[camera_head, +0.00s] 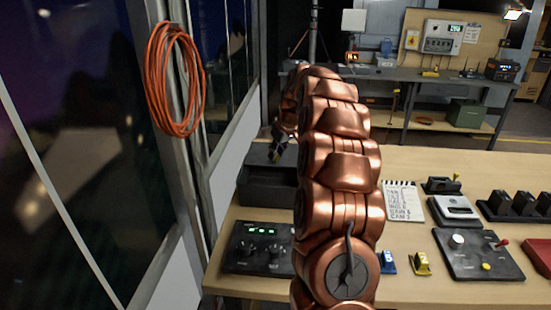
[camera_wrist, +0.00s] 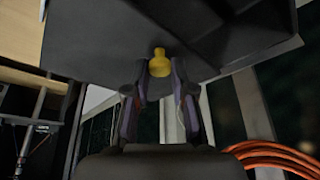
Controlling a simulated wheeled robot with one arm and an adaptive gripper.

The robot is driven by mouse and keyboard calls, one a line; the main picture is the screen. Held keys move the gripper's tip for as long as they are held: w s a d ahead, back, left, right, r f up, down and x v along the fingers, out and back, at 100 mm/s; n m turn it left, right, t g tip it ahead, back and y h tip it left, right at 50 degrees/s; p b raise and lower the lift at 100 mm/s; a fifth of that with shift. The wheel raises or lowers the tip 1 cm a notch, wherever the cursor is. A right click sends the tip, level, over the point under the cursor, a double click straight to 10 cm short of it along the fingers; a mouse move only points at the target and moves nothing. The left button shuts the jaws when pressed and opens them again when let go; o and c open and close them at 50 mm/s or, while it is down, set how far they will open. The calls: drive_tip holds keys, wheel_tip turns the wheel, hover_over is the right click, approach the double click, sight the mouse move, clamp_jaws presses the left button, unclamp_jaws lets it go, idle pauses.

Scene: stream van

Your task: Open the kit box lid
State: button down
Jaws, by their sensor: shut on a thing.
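The dark kit box (camera_head: 268,187) stands at the left end of the wooden table, partly hidden behind my arm. In the wrist view, its dark surface (camera_wrist: 100,40) fills the top of the picture, and a small yellow knob (camera_wrist: 158,54) sticks out from it. My gripper (camera_wrist: 160,70) is shut on the yellow knob, with one finger on each side. In the head view, my gripper (camera_head: 279,146) is small and dark at the box's upper edge. I cannot tell how far the lid is raised.
A control panel with green lights (camera_head: 258,247) is in front of the box. A notepad (camera_head: 402,201), blue and yellow blocks and a joystick panel (camera_head: 478,254) lie to the right. An orange cable coil (camera_head: 174,80) hangs on the left wall, close to the arm's side.

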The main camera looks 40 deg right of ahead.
drive_tip(key=shift+w+d, duration=0.55)
drive_tip(key=shift+w, duration=0.15)
drive_tip(key=c, duration=1)
unclamp_jaws()
drive_tip(key=v, duration=1.2)
